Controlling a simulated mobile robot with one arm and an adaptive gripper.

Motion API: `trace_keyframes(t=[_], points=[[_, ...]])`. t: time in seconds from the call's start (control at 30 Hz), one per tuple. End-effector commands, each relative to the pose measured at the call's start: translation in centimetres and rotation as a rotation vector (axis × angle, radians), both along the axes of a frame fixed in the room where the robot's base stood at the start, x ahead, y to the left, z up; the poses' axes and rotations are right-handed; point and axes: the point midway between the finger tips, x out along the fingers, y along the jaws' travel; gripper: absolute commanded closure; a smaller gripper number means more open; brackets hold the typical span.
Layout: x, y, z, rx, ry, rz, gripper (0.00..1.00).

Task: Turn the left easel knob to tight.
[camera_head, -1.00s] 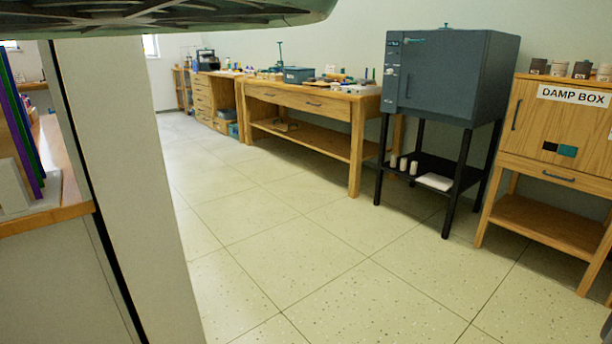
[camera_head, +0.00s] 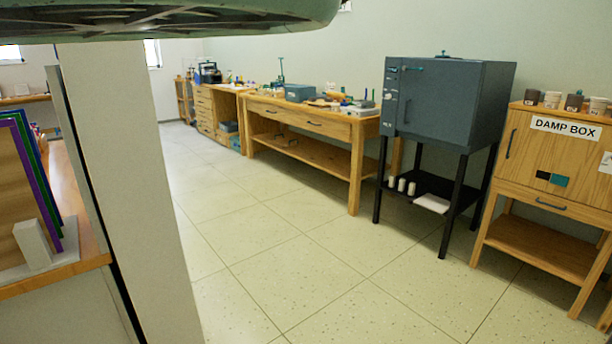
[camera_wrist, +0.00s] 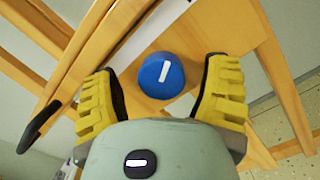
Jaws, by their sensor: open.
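A round blue knob (camera_wrist: 156,81) with a white pointer line shows in the wrist view, mounted on the wooden easel (camera_wrist: 225,32). The white line runs close to upright in the picture, tilted slightly. My gripper (camera_wrist: 160,92) is open, with one yellow ribbed finger to the left of the knob and one to the right. The knob lies between and beyond the fingertips, and I see gaps on both sides. I cannot tell the exact depth between fingers and knob. The knob and easel are not in the head view.
In the head view, a wooden workbench (camera_head: 345,133), a dark grey kiln (camera_head: 450,100) on black legs and a damp box cabinet (camera_head: 555,155) line the wall. A pale pillar (camera_head: 125,180) and a shelf with panels (camera_head: 50,250) stand close at left. The tiled floor (camera_head: 300,275) is open.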

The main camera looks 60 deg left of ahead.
Motion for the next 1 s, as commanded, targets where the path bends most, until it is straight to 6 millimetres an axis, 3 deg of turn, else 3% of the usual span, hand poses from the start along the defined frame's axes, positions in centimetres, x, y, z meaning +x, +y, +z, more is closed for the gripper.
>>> trace_keyframes(t=[0.03, 0.23, 1.0], points=[[-0.3, -0.1, 0.8, -0.005, 0.094, 0.013, 0.25], [-0.3, 0.0, 0.6, -0.033, 0.465, 0.08, 0.25], [-1.3, 11.6, 0.0, -0.038, 0.439, 0.083, 0.25]])
